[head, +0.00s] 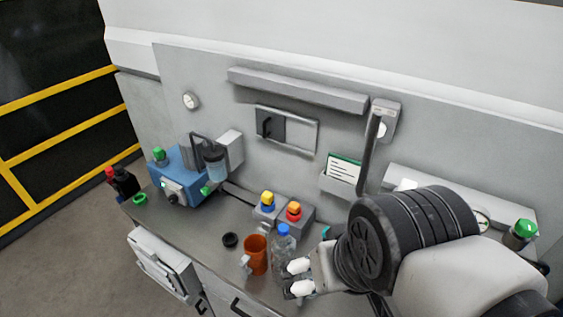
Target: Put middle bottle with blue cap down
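A clear bottle with a blue cap (282,245) appears upright at the front of the grey counter, just right of an orange-brown mug. My gripper (298,277) is at the bottle's lower right, coming in from the right. Its two pale fingertips are apart, with a gap between them and nothing visible in it. The near fingertip overlaps the bottle's lower edge in the picture; I cannot tell whether they touch. The bottle's base is partly hidden by the fingers.
The orange-brown mug (256,254) and a black ring (230,240) are left of the bottle. A blue machine (181,177) stands at the left. My arm hides much of the right counter.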

